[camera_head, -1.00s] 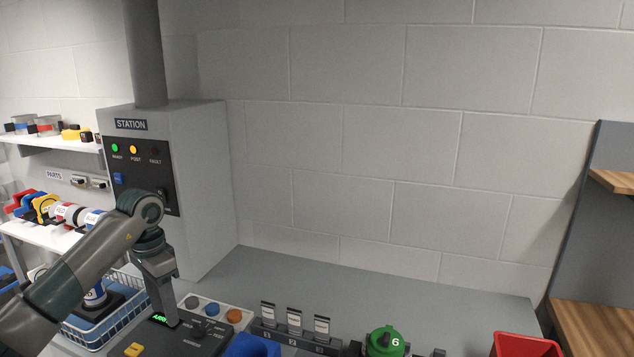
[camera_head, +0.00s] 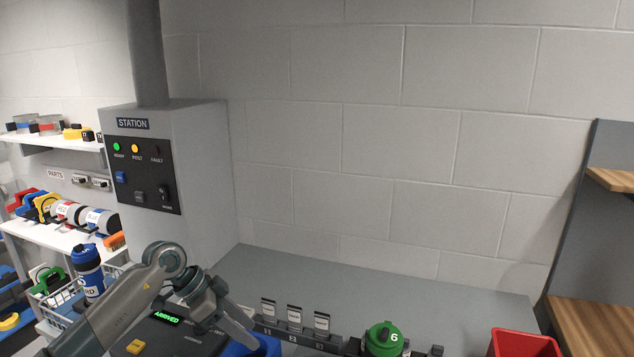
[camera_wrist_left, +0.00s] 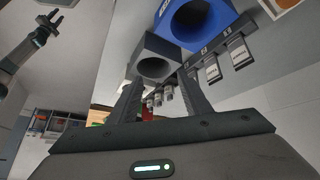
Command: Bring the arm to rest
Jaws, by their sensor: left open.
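My left arm (camera_head: 125,305) comes in from the lower left in the head view. My left gripper (camera_head: 248,338) points down and to the right, beside the console and close to a blue block (camera_head: 262,347). In the left wrist view my left gripper (camera_wrist_left: 162,95) has its two fingers apart, with nothing held between them. Beyond the fingers are a grey block with a round hole (camera_wrist_left: 153,68) and the blue block with a round opening (camera_wrist_left: 195,22). A dark gripper (camera_wrist_left: 55,22) on a grey arm, likely my right one, shows at the upper left; its jaws are too small to judge.
A console (camera_head: 175,335) with a lit ARRIVED display lies under my left arm. A rack (camera_head: 290,336) with label cards, a green-lidded container (camera_head: 384,340) and a red bin (camera_head: 524,345) line the front. The counter behind (camera_head: 400,290) is clear.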

